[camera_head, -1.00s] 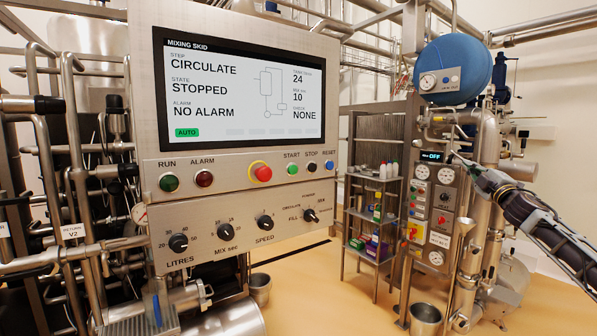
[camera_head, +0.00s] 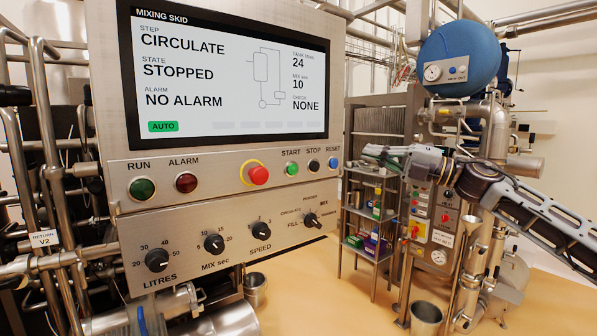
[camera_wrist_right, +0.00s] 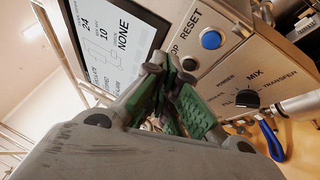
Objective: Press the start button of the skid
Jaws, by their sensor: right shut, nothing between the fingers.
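The green START button (camera_head: 292,169) is on the skid's control panel, below the right part of the screen. The black STOP button (camera_head: 314,165) and blue RESET button (camera_head: 333,163) sit to its right. My right gripper (camera_head: 368,152) is to the right of RESET in the head view, apart from the panel, pointing left. In the right wrist view its green-padded fingers (camera_wrist_right: 172,92) are shut with nothing between them. They cover START and part of STOP there; the blue RESET button (camera_wrist_right: 211,39) is clear. My left gripper is not in view.
The screen (camera_head: 230,75) reads CIRCULATE, STOPPED, NO ALARM. A red emergency button (camera_head: 258,174) with a yellow ring is left of START. Selector knobs (camera_head: 260,231) line the lower panel. A shelf rack (camera_head: 370,215) and a blue tank (camera_head: 459,58) stand to the right.

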